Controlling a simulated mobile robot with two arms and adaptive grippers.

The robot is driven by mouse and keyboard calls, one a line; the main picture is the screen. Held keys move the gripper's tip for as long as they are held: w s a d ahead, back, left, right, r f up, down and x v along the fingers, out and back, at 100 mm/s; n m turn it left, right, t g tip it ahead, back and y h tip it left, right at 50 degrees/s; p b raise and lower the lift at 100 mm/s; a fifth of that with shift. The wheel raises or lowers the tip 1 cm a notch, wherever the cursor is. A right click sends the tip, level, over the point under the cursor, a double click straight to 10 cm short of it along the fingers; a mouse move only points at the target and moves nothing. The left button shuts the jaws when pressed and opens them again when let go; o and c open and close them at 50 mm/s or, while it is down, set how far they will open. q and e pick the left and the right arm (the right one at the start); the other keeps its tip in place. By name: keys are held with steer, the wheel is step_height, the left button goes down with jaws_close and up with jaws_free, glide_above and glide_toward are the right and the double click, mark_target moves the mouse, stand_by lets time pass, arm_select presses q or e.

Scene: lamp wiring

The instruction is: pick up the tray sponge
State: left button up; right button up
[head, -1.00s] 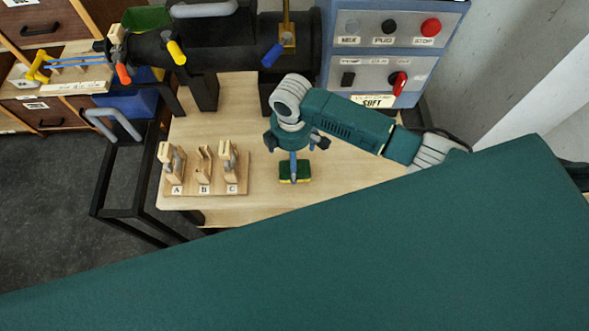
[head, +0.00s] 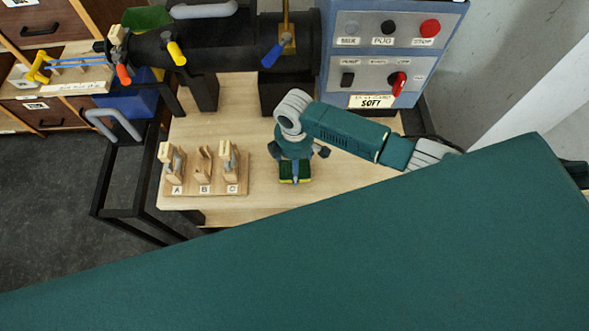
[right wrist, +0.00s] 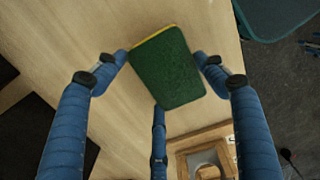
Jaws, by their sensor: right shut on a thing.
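The sponge (head: 287,171), dark green with a yellow edge, is at the front of the light wooden table, right of the labelled holders. It also shows large in the right wrist view (right wrist: 168,70). My right gripper (head: 295,173) is over it from above, with a blue finger across its near side. In the right wrist view, the blue fingers (right wrist: 163,76) are closed around the sponge, gripping it at its sides. I cannot tell whether the sponge touches the table. My left gripper is not in view.
A wooden rack (head: 212,189) with holders A, B and C stands just left of the sponge. A black cylinder machine (head: 230,42) and a blue-grey control box (head: 385,75) stand behind. The table (head: 250,125) is bare between the rack and the machine.

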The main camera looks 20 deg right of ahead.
step_height(320, 180, up, 20)
stand_by(0.6)
steer(key=shift+o, duration=0.6)
